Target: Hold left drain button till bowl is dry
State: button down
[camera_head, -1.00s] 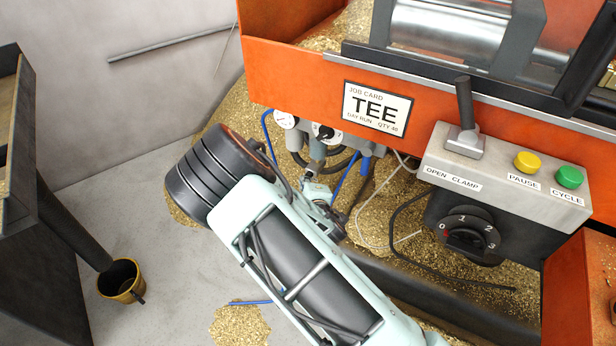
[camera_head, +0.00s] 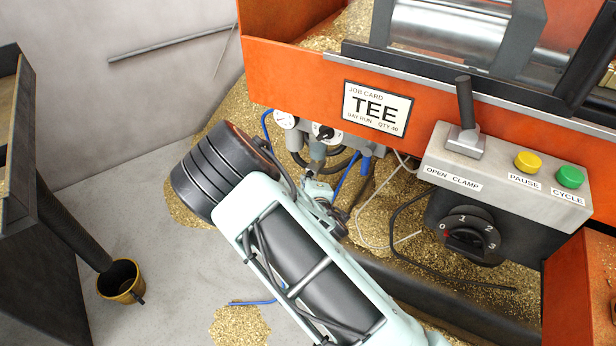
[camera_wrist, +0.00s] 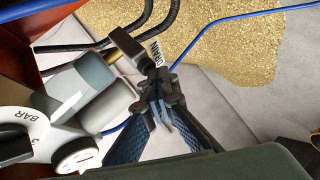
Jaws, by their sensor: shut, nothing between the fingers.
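In the wrist view the bowl (camera_wrist: 82,88) is a grey-blue cylinder lying across the left of the picture. A brass collar (camera_wrist: 96,70) joins it to a dark drain block (camera_wrist: 128,46) with a white tag, partly readable as DRAIN (camera_wrist: 156,52). My gripper (camera_wrist: 158,84) is shut and empty, its tips at the end of this block beside the tag. I cannot tell whether they touch or press the button, which is hidden. In the head view the bowl (camera_head: 317,152) hangs under the regulator, with my gripper (camera_head: 322,192) just below. The water level is not readable.
A gauge (camera_head: 286,119), blue hoses and dark cables crowd the space around the bowl. The control box (camera_head: 505,180) with lever and buttons is to the right. Brass chips (camera_head: 240,328) lie on the floor, and a small bucket (camera_head: 122,281) stands at left.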

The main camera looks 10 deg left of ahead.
dwell(0.6)
jog(key=shift+s+a, duration=0.2)
jog(key=shift+s, duration=0.7)
jog(key=shift+s+a, duration=0.2)
jog(key=shift+s, duration=0.6)
jog(key=shift+s+a, duration=0.2)
jog(key=shift+s, duration=0.6)
jog(key=shift+s+a, duration=0.2)
jog(key=shift+s, duration=0.6)
